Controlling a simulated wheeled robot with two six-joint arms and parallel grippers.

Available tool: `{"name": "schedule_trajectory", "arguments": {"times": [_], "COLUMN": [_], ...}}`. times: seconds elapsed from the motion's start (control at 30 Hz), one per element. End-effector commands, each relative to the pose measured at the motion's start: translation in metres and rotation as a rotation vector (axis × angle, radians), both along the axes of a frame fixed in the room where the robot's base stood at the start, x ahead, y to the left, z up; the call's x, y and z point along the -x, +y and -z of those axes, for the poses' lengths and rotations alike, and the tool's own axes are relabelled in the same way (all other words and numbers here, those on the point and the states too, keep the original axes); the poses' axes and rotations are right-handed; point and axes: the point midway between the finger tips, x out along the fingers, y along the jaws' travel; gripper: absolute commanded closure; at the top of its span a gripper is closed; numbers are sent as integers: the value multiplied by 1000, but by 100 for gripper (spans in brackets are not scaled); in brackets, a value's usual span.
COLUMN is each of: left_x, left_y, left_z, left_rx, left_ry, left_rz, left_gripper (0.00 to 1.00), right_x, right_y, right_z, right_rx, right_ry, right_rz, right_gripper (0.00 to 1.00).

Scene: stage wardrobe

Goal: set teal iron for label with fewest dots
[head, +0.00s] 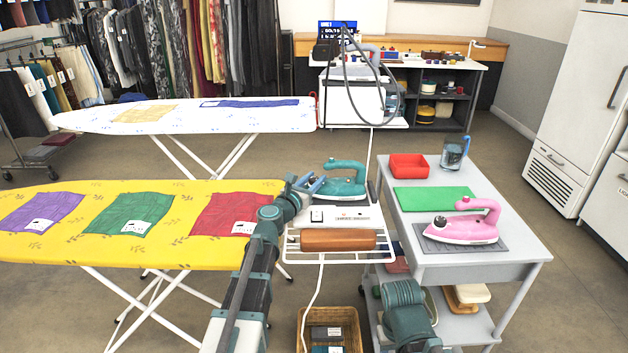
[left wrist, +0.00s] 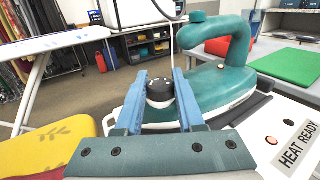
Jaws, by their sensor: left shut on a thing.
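The teal iron (head: 345,180) rests on the white stand (head: 372,213) at the right end of the yellow ironing board (head: 215,259). My left gripper (head: 308,185) is at its left end. In the left wrist view the blue fingers (left wrist: 160,92) close on the round black-and-white dial (left wrist: 160,88) of the teal iron (left wrist: 222,84). White labels lie on the purple cloth (head: 65,208), green cloth (head: 150,205) and red cloth (head: 232,207); their marks are too small to read. My right gripper is out of view.
A wooden roll (head: 338,239) lies on the stand's rack. A wicker basket (head: 313,338) stands below.

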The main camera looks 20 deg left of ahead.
Motion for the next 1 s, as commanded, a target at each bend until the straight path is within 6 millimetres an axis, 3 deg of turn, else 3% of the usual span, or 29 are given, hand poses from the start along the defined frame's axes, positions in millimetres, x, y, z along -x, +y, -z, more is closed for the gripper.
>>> {"name": "schedule_trajectory", "arguments": {"times": [0.4,0.83,0.87,1.0], "left_x": [-3,1,1,1], "left_y": [2,0,0,0], "left_z": [0,0,0,0], "left_rx": [0,0,0,0], "left_ry": [0,0,0,0], "left_rz": [304,345,345,344], "left_gripper": [100,100,61,36], "right_x": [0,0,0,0], "right_y": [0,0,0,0], "right_z": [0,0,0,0], "right_rx": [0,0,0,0], "right_ry": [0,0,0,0], "right_rz": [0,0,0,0], "right_gripper": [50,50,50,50]}}
